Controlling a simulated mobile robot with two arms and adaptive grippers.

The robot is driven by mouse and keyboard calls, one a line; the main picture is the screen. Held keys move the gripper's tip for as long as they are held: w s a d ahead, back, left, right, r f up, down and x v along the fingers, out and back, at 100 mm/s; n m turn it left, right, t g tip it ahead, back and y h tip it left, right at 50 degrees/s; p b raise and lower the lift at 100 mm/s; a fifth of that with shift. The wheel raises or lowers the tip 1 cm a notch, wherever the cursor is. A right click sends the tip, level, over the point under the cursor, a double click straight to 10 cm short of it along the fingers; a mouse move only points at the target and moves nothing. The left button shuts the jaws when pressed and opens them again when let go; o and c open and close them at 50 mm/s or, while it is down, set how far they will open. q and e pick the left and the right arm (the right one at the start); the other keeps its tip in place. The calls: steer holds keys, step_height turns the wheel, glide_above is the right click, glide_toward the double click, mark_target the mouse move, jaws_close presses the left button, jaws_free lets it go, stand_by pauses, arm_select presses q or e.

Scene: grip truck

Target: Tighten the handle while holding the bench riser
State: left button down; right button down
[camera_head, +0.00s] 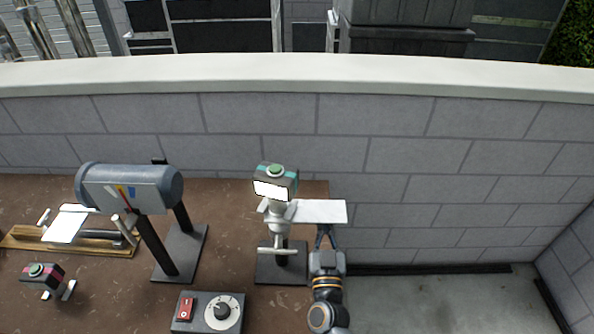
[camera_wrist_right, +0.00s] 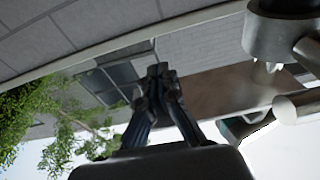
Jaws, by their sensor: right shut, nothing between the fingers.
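The bench riser (camera_head: 278,212) stands upright near the table's right edge. It has a pale grey column on a dark base (camera_head: 270,274), a box with a green button on top, and a white panel (camera_head: 320,211) sticking out to the right. A pale T-shaped handle (camera_head: 277,251) crosses its lower front. My right gripper (camera_head: 324,230) is shut and empty, just right of the riser below the panel, apart from the handle. In the right wrist view, its closed fingertips (camera_wrist_right: 158,70) show, with grey riser parts (camera_wrist_right: 282,38) at the upper right. My left gripper is not in view.
A grey cylinder on a black stand (camera_head: 130,188) is left of the riser. A control box (camera_head: 209,312) with a red switch and dial sits in front. A wooden fixture (camera_head: 25,241) and a small button device (camera_head: 42,275) are further left. A block wall (camera_head: 420,140) stands behind.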

steer(key=shift+w+f+b, duration=0.1)
steer(key=shift+f+b, duration=0.7)
steer(key=shift+f, duration=0.35)
steer(key=r+p+v, duration=0.1)
steer(key=p+v, duration=0.1)
steer(key=v, duration=0.4)
steer(key=r+p+v, duration=0.1)
steer(key=p+v, duration=0.1)
steer(key=v, duration=0.5)
steer(key=shift+s+r+p, duration=0.25)
steer(key=shift+p, duration=0.05)
steer(key=shift+w, duration=0.1)
